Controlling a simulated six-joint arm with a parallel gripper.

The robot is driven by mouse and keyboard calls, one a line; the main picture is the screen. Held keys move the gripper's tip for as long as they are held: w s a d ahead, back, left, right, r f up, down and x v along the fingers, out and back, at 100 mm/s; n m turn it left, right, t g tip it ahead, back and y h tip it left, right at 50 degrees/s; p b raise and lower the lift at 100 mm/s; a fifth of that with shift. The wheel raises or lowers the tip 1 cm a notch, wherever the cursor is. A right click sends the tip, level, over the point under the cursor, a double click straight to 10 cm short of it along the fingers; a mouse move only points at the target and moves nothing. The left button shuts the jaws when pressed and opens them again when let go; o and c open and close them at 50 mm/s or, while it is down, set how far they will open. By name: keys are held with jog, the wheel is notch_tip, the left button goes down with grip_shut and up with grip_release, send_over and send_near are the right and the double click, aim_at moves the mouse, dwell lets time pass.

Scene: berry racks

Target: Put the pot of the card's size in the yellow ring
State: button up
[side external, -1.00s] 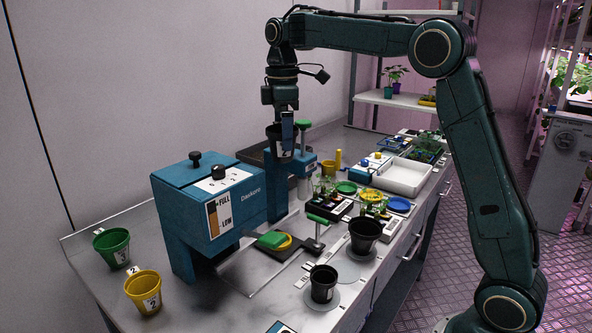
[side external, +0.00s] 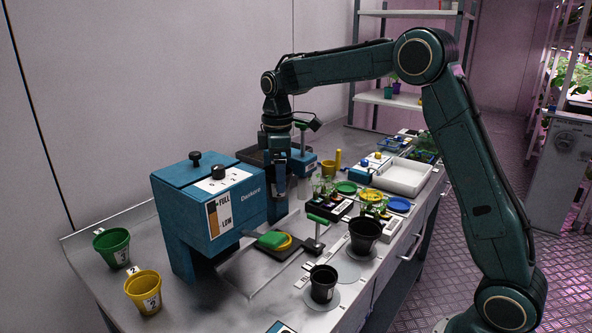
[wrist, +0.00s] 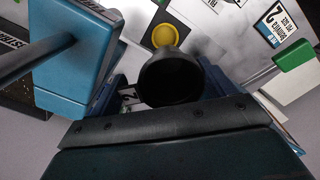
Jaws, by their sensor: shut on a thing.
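My gripper (side external: 279,188) is shut on a black pot (wrist: 170,78), which shows in the wrist view between the fingers, with a white "2" tag beside it. In the side view the held pot is mostly hidden by the gripper and the blue machine. A card (wrist: 272,28) with a large "2" and pot-size wording lies at the wrist view's top right.
The blue machine (side external: 210,205) stands close left of my gripper. A small black pot (side external: 323,284) and a larger one (side external: 364,236) stand at the front, with a bare pale disc (side external: 338,265) between. Green (side external: 112,247) and yellow (side external: 144,292) pots stand left.

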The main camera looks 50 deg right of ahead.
jog(key=shift+f, duration=1.8)
jog(key=shift+f, duration=0.1)
jog(key=shift+f, duration=4.05)
jog(key=shift+f, duration=0.75)
jog(key=o, duration=0.9)
jog(key=shift+c, duration=0.2)
jog(key=shift+r, duration=0.15)
notch_tip(320, 180, up, 14)
jog(key=shift+f, duration=0.25)
